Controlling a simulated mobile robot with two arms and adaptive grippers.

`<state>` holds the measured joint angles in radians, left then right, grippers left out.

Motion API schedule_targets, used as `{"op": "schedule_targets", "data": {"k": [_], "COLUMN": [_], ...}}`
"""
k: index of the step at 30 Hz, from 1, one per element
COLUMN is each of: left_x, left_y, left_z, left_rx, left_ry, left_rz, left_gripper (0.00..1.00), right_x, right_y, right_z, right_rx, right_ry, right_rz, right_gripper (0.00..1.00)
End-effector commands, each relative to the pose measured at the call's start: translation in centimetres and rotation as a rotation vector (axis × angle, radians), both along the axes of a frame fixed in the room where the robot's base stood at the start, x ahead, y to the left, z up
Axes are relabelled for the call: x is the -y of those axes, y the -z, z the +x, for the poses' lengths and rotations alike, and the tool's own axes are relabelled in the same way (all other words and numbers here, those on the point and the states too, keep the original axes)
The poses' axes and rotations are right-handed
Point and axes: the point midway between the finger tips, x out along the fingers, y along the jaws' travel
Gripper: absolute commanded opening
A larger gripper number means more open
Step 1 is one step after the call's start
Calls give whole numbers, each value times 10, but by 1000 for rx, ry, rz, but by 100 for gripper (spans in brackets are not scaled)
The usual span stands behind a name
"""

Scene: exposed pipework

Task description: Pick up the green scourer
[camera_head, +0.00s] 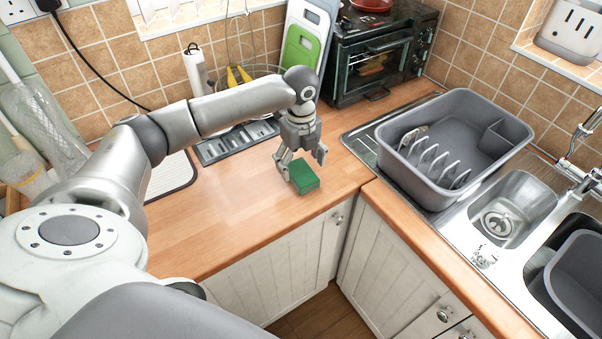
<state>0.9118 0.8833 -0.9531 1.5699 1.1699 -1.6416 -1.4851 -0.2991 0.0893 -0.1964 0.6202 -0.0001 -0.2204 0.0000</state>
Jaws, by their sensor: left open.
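The green scourer (303,177) is a small block on the wooden worktop (232,226), near the inner corner of the counter. My left gripper (303,165) points down over the scourer with its fingers spread. One finger is close to the scourer's left side and the other is above and to its right. I cannot tell whether the fingers touch it. My right gripper is not in view.
A grey dish rack (470,140) stands on the draining board to the right, beside the metal sink (520,200). A black mini oven (378,58) and chopping boards (303,42) stand behind. A grey cutlery tray (232,145) lies behind my left arm. The worktop's front is clear.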

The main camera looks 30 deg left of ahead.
Motion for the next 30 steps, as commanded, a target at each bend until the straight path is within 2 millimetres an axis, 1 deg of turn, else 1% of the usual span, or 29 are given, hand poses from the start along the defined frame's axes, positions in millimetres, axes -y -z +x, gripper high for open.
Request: {"op": "schedule_targets", "data": {"k": [1, 3, 7, 10, 16, 25, 30], "left_x": [0, 0, 0, 0, 0, 0, 0], "left_y": [6, 17, 34, 39, 40, 39, 39], "left_z": [-1, 1, 1, 1, 1, 1, 1], "left_rx": [-6, -5, -4, -1, -1, -1, -1], "left_ry": [0, 0, 1, 1, 1, 1, 1], "left_rz": [1, -1, 1, 0, 0, 0, 0], "left_gripper": [79, 79, 79, 79, 79, 40, 40], "right_x": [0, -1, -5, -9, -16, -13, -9], "right_y": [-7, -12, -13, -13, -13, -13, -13], "right_z": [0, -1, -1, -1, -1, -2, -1], "right_rx": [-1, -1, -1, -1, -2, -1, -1], "right_ry": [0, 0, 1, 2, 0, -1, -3], "right_rz": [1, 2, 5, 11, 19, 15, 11], "right_gripper": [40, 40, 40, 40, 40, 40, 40]}}
